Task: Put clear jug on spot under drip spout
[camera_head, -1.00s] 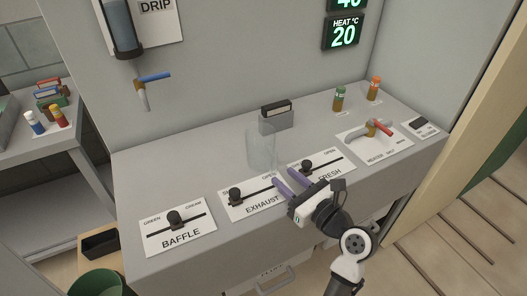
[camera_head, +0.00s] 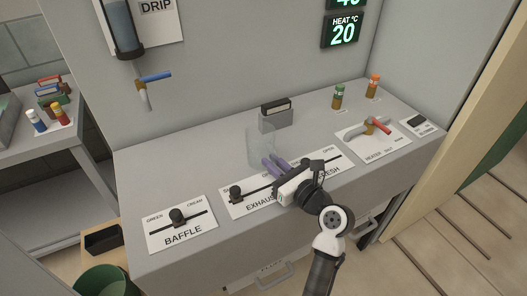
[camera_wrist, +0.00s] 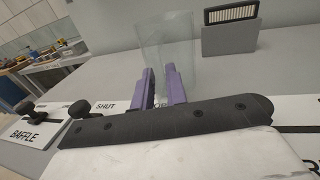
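The clear jug (camera_head: 258,142) stands upright on the grey counter, behind the slider panels. It also shows in the wrist view (camera_wrist: 165,42), straight ahead of the fingers. My gripper (camera_head: 272,160) has purple fingers apart with a narrow gap between them. In the wrist view its fingertips (camera_wrist: 161,72) overlap the lower part of the jug; I cannot tell whether they touch it. The drip spout (camera_head: 147,98) with its blue lever (camera_head: 156,76) hangs on the back wall at the left, under the clear cylinder (camera_head: 121,27). No marked spot under it is clearly visible.
A grey box (camera_head: 277,115) stands just behind the jug. The baffle slider (camera_head: 177,217) and exhaust slider (camera_head: 236,193) knobs rise at the front. A green jar (camera_head: 338,97), an orange jar (camera_head: 373,86) and a red-levered tap (camera_head: 377,126) are at right. The counter's left part is bare.

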